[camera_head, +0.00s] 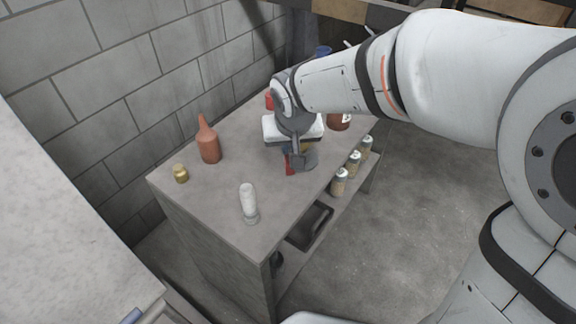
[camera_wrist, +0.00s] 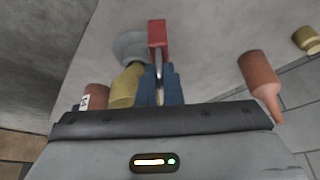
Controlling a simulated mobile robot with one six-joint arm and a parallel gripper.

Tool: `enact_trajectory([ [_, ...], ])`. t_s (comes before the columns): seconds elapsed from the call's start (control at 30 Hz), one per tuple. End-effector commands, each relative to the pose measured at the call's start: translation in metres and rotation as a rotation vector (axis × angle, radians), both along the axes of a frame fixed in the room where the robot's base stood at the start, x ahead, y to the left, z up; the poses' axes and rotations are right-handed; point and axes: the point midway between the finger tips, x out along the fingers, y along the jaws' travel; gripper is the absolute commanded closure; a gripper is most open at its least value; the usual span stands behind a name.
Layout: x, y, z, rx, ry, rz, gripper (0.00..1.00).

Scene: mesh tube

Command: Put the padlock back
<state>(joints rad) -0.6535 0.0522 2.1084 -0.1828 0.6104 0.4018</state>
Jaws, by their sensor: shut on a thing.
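The padlock (camera_wrist: 157,38) has a red body and a thin metal shackle. In the wrist view my gripper (camera_wrist: 160,88) has its blue fingers closed around the shackle, with the red body beyond the fingertips. In the head view the red padlock (camera_head: 289,166) shows below my gripper (camera_head: 292,150), over the grey table (camera_head: 232,200). I cannot tell whether it touches the tabletop. The wrist housing hides most of the fingers in the head view.
A yellow item (camera_wrist: 127,86) and a grey round item (camera_wrist: 130,45) stand close beside the fingers. A brown bottle (camera_head: 208,140), a brass piece (camera_head: 181,173) and a white shaker (camera_head: 249,203) stand left and front.

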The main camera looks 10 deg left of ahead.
Motion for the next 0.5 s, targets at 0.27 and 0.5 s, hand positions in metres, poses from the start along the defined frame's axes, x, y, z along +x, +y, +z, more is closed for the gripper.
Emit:
enact_trajectory([
  [0.27,-0.002,0.002,-0.044,-0.001,0.003,0.005,1.0],
  [0.5,-0.002,0.002,-0.05,0.001,-0.001,0.006,1.0],
])
